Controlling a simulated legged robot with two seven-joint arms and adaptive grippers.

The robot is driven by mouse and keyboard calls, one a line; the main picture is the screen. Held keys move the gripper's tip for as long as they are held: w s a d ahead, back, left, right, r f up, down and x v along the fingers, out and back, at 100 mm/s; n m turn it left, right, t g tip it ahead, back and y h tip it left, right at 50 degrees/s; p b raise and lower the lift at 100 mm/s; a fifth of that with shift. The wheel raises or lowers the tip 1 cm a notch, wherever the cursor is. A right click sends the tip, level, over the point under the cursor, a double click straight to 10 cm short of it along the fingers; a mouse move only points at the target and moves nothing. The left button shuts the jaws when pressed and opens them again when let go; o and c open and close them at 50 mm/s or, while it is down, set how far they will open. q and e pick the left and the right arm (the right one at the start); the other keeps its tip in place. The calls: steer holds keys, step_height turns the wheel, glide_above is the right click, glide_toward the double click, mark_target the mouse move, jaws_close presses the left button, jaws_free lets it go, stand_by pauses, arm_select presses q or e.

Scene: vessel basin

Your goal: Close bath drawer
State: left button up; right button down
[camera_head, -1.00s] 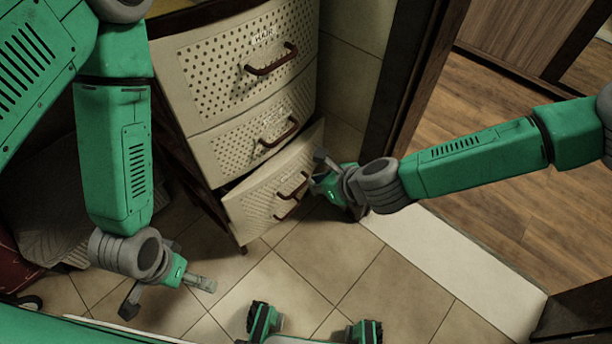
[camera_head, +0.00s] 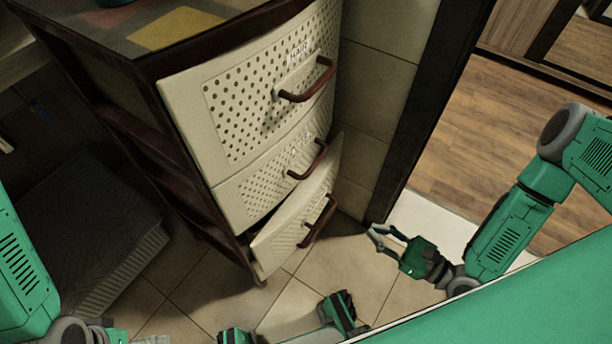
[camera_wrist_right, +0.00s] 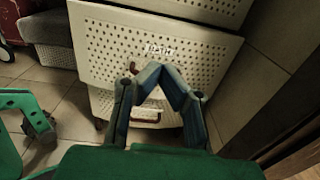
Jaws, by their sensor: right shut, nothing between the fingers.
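A cream cabinet with perforated drawer fronts and dark red handles stands in the head view. Its bottom drawer (camera_head: 297,222) sits pulled out from the frame, its front jutting past the drawers above. I cannot read its label. My right gripper (camera_head: 376,237) is to the right of this drawer, apart from its handle (camera_head: 318,222), low over the tile floor. In the right wrist view its fingers (camera_wrist_right: 168,72) meet at the tips, with nothing between them, in front of the perforated drawer fronts. My left gripper (camera_head: 150,340) is mostly cut off at the bottom edge.
The top drawer (camera_head: 250,100) and middle drawer (camera_head: 270,180) look closed. A doorway frame (camera_head: 420,110) and tiled wall (camera_head: 370,100) stand to the right of the cabinet. A dark cushioned object (camera_head: 85,225) lies at left.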

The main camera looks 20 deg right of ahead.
steer(key=b, duration=0.1)
glide_toward(311, 198)
steer(key=x, duration=0.5)
steer(key=b+x, duration=0.1)
steer(key=x, duration=0.1)
steer(key=shift+w+d+f, duration=0.1)
steer(key=shift+w+f, duration=0.05)
steer(key=shift+w, duration=0.25)
steer(key=shift+a, duration=0.5)
steer(key=b+x, duration=0.2)
steer(key=x, duration=0.2)
steer(key=shift+w+d+f+b, duration=0.1)
steer(key=shift+w+d+b, duration=0.1)
steer(key=shift+b, duration=0.15)
arm_select(q)
steer(key=shift+a+f, duration=0.15)
steer(key=shift+f, duration=1)
steer(key=shift+a+f, duration=0.1)
steer(key=shift+f, duration=1.05)
arm_select(e)
steer(key=shift+w+a+r, duration=0.15)
steer(key=shift+a+r, duration=0.1)
steer(key=shift+a, duration=0.05)
arm_select(q)
steer(key=shift+f, duration=0.15)
arm_select(e)
steer(key=shift+a, duration=0.1)
